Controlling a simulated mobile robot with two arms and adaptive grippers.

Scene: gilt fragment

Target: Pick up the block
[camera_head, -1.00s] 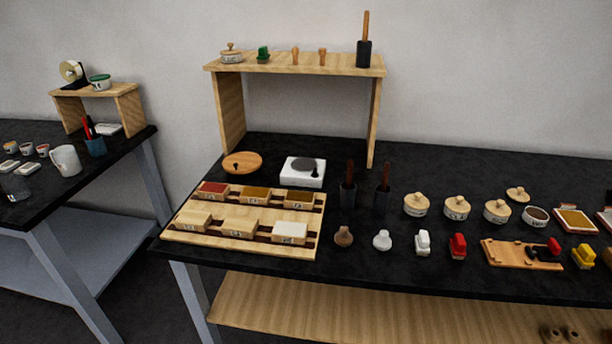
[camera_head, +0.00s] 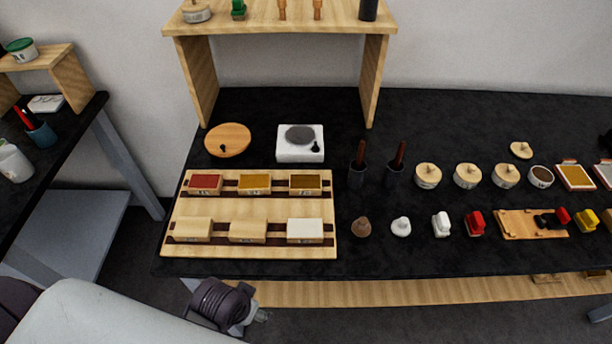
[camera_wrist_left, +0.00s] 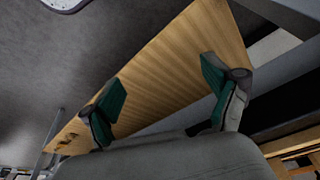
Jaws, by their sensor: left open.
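Several block-shaped wooden boxes sit in two rows on a wooden board (camera_head: 185,249). The back row has a red-topped one (camera_head: 205,182) and two with ochre or brown tops (camera_head: 255,182). The front row has two plain tops (camera_head: 194,229) and one white top (camera_head: 305,228). I cannot tell which is the block. In the head view, my left arm comes in at the lower left, its dark end part (camera_head: 222,302) in front of the table edge. In the left wrist view, my left gripper (camera_wrist_left: 163,82) is open and empty, its green-padded fingers apart. My right gripper is not in view.
The black table (camera_head: 340,262) also holds a white scale (camera_head: 300,153), a round wooden lid (camera_head: 228,139), lidded pots (camera_head: 428,176) and small stamps (camera_head: 441,224). A wooden shelf (camera_head: 275,24) stands behind. A wooden panel (camera_wrist_left: 165,65) lies beyond my left fingers.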

